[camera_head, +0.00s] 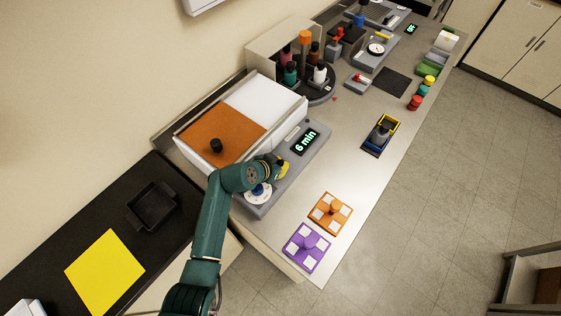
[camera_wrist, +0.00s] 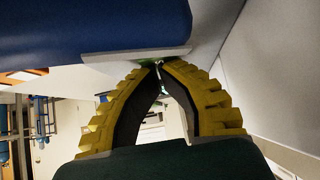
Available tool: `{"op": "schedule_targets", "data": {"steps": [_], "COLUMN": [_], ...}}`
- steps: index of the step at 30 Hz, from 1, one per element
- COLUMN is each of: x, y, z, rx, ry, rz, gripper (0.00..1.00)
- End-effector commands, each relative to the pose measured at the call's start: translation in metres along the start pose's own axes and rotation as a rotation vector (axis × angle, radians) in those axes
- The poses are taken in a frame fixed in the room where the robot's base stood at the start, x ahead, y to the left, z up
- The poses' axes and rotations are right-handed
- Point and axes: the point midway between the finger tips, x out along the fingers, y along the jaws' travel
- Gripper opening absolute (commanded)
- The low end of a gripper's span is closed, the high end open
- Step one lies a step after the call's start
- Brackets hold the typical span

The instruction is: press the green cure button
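The curing unit (camera_head: 292,163) is a grey base with a box on it, a lit "6 min" display (camera_head: 306,141) and a white dial with a blue knob (camera_head: 258,190). My gripper (camera_head: 283,169) is over its front panel, between the dial and the display. In the wrist view my gripper (camera_wrist: 162,64) has its yellow-backed fingers brought together at the tips, with no object seen held. The tips are close to a grey edge under a large blue surface (camera_wrist: 130,25); contact cannot be told.
The box has an orange and a white lid panel, with a black knob (camera_head: 216,145) on the orange one. An orange plate (camera_head: 343,201) and a purple plate (camera_head: 293,252) lie on the bench to the front. A bottle carousel (camera_head: 322,95) stands behind. The bench's middle is fairly clear.

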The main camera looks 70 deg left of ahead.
Motion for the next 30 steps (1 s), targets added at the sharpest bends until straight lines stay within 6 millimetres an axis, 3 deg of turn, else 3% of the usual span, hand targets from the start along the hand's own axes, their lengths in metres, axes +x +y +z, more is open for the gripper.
{"op": "schedule_targets", "data": {"steps": [2, 8, 10, 19, 24, 30], "x": [-0.004, -0.035, -0.048, -0.113, -0.127, -0.128], "y": [0.002, 0.005, 0.004, 0.003, 0.003, 0.003], "z": [-0.001, -0.036, -0.028, -0.029, -0.029, -0.03], "rx": [-0.001, 0.007, 0.003, 0.004, 0.005, 0.005], "ry": [-0.01, -0.003, -0.003, 0.001, 0.0, 0.001], "rz": [0.004, 0.007, 0.005, 0.004, 0.006, 0.006], "gripper": [0.0, 0.0, 0.0, 0.0, 0.0, 0.0]}}
